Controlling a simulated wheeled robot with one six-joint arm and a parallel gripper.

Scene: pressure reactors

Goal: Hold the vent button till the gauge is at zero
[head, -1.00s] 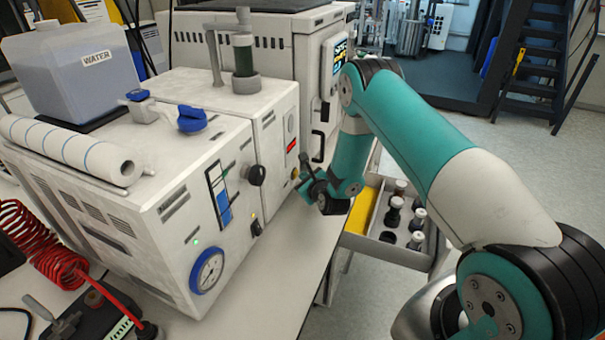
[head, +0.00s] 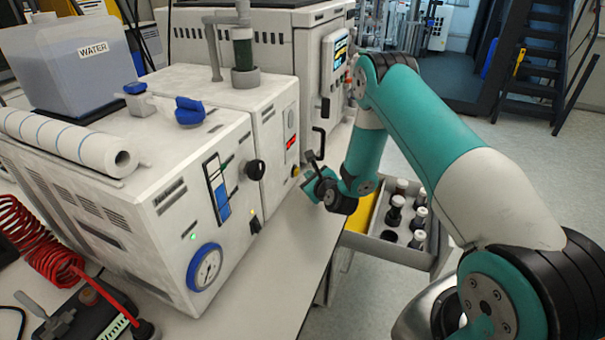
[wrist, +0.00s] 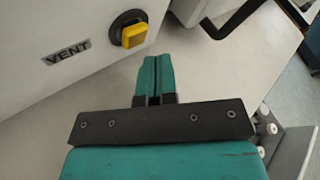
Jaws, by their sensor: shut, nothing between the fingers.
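The yellow vent button (wrist: 134,35) sits in a black round collar on the white reactor's front, right of the "VENT" label (wrist: 66,53). In the head view the button (head: 296,171) is small, low on the right part of the front. My gripper (wrist: 154,60) is shut and empty, its fingertips below and right of the button with a gap between them. In the head view my gripper (head: 311,172) is just right of the button. The round gauge (head: 207,267) with a blue rim is low on the front; its needle is too small to read exactly.
A second reactor (head: 330,75) with a screen and black handle stands behind. A drawer with several dark bottles (head: 405,215) lies right of the bench edge. Bench top below the button is clear.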

